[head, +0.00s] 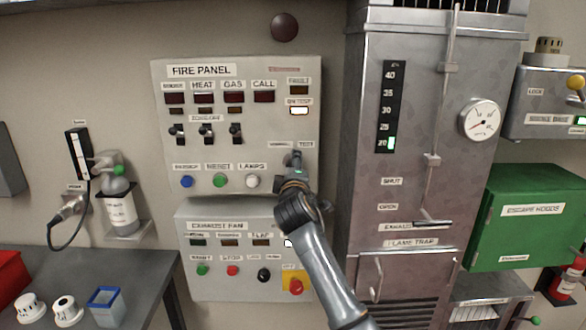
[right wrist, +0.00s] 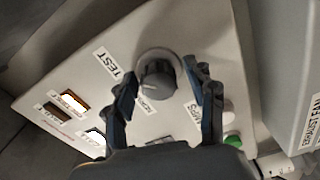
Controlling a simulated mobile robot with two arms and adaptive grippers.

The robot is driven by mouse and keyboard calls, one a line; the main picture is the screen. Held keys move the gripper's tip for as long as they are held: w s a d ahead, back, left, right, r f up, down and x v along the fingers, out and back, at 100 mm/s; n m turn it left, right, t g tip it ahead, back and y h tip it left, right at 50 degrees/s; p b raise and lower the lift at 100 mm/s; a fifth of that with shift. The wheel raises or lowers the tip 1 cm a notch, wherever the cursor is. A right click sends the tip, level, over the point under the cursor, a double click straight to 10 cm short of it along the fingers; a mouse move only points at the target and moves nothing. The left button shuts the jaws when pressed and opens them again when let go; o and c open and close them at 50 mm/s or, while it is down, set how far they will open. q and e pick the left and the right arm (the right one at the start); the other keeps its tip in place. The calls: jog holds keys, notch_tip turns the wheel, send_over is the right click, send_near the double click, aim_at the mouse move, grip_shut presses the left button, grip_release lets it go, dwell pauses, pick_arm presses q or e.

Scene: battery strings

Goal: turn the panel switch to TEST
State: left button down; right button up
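The panel switch is a dark grey round knob (right wrist: 158,75) on the fire panel (head: 165,130). In the right wrist view, the TEST label (right wrist: 107,62) is up and left of the knob and another label, partly hidden, is below it. A short pale mark shows on the knob; I cannot tell which label it points at. My right gripper (right wrist: 160,78) is open, one finger on each side of the knob; whether either touches is unclear. In the head view the right gripper (head: 294,168) covers much of the switch. The ON TEST window (head: 299,111) is lit white. My left gripper is out of view.
Blue, green and white buttons (head: 252,181) sit left of the switch. The exhaust fan panel (head: 190,270) is below, with a red button on yellow (head: 296,286). A grey metal cabinet (head: 365,190) stands close on the right. A table (head: 140,268) is at lower left.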

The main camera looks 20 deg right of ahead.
jog(key=v, duration=1.2)
notch_tip(320, 180, down, 18)
jog(key=w+a+g+y, duration=0.1)
jog(key=w+g+y, duration=0.1)
jog(key=g, duration=0.1)
jog(key=s+f+m+g+y, duration=0.1)
jog(key=s+f+g, duration=0.15)
jog(key=f, duration=0.95)
jog(key=s+f+m+g+y, duration=0.1)
jog(key=s+f, duration=0.3)
jog(key=f, duration=0.8)
jog(key=s+d+f+m+g, duration=0.1)
jog(key=s+f+g, duration=0.1)
jog(key=s+f, duration=0.7)
jog(key=s+f+m+g, duration=0.1)
jog(key=s+f+g, duration=0.1)
jog(key=s+f, duration=0.75)
jog(key=s+d+f+m+g, duration=0.1)
jog(key=s+f, duration=0.5)
jog(key=s, duration=0.6)
jog(key=s+d+f+m+g, duration=0.1)
jog(key=s+f+m+g, duration=0.2)
jog(key=s, duration=0.9)
jog(key=s+d+f+m+g+y, duration=0.1)
jog(key=s+d+f+m+g, duration=0.1)
jog(key=s+f, duration=0.7)
jog(key=s, duration=0.3)
